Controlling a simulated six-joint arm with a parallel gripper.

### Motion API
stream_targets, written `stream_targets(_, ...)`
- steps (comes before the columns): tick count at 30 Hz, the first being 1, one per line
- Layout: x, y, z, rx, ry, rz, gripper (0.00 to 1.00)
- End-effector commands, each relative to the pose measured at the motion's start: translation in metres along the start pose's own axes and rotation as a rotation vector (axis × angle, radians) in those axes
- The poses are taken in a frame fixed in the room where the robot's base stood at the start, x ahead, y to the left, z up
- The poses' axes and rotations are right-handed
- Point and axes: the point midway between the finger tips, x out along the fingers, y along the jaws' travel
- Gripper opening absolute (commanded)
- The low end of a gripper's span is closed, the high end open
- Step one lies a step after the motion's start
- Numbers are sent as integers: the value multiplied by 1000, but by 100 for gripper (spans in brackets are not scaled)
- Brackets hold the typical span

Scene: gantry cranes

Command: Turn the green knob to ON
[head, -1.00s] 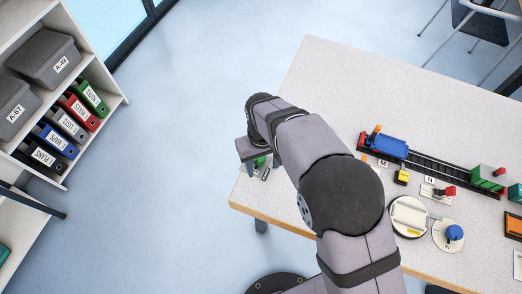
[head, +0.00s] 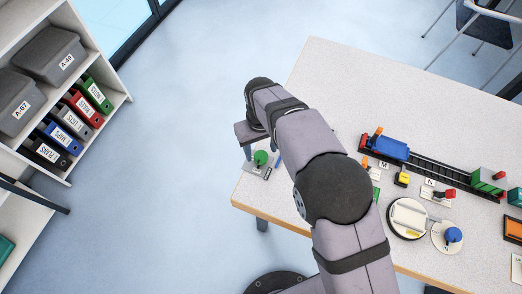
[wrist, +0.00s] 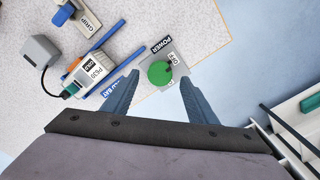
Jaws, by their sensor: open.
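The green knob (wrist: 159,73) is a round green disc on a grey plate (wrist: 150,84) labelled POWER, near the table corner. In the head view the green knob (head: 261,157) sits at the left corner of the table, beside my gripper. My gripper (wrist: 157,80) is open, with one finger on each side of the knob in the wrist view. I cannot tell whether the fingers are at the knob's height. No contact shows.
The train track (head: 440,167) and a round white base (head: 408,217) stand farther right on the table. The table edge is close to the knob.

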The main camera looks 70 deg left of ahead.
Motion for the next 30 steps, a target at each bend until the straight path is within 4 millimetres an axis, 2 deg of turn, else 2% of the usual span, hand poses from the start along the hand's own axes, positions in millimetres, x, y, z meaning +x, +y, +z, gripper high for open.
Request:
stream_targets(7,23,0,0,0,0,0,53)
stream_targets(18,29,0,0,0,1,0,53)
stream_targets(19,29,0,0,0,1,0,48)
stream_targets(21,29,0,0,0,1,0,31)
stream_targets(24,29,0,0,0,1,0,11)
stream_targets(30,29,0,0,6,1,0,12)
